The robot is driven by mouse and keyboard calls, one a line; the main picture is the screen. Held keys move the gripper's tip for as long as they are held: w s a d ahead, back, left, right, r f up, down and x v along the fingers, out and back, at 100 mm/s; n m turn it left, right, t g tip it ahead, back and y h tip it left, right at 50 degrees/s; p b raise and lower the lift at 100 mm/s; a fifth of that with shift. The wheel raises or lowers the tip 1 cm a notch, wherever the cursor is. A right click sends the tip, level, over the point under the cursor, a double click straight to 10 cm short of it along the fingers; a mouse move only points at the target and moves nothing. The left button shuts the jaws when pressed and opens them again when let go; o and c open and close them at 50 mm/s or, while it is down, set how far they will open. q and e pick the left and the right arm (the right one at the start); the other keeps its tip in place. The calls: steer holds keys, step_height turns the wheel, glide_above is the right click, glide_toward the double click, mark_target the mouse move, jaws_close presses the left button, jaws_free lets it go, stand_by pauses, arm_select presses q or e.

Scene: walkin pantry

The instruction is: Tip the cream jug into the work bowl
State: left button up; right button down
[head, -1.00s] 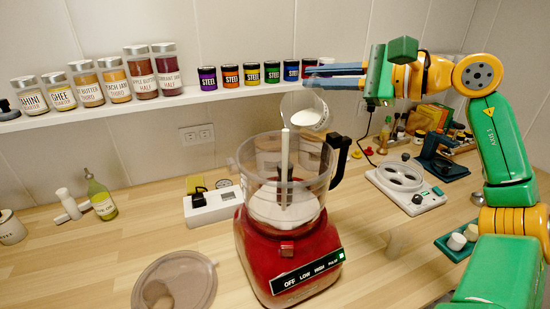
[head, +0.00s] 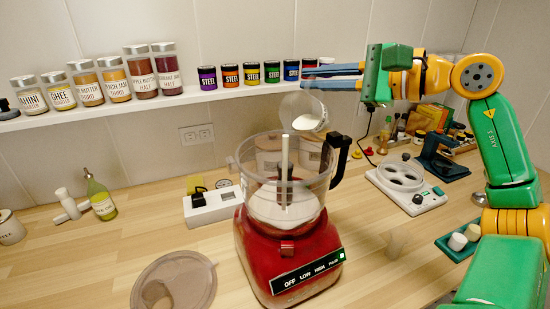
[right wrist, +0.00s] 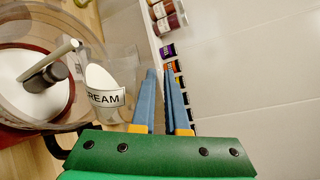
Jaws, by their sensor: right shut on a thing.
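The cream jug (head: 308,123) is a clear vessel with a white label and white cream in it. It hangs tilted above the right rim of the work bowl. Its label, partly reading "CREAM", shows in the right wrist view (right wrist: 105,98). The work bowl (head: 259,178) is clear, with a black handle and a central post, on a red food processor base (head: 285,250). White content lies in the bowl. My right gripper (head: 306,76) is shut on the jug, above and right of the bowl; the exact grip point is hard to see. My left gripper is out of view.
A wall shelf (head: 100,117) with jars and small "STEEL" tins runs behind the gripper, close to its fingers. A clear lid (head: 195,280) lies front left of the base.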

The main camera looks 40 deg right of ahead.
mark_target(307, 87)
steer(key=shift+s+a+r+n+p, duration=0.2)
steer(key=shift+a+r+n+p, duration=0.3)
steer(key=shift+n, duration=0.3)
stand_by(0.5)
steer(key=shift+s+a+r+n+h, duration=0.1)
steer(key=shift+a+r+n+h, duration=0.1)
steer(key=shift+a, duration=0.3)
steer(key=shift+s+a+r+n+h, duration=0.1)
steer(key=shift+a+n, duration=0.1)
steer(key=shift+a, duration=0.25)
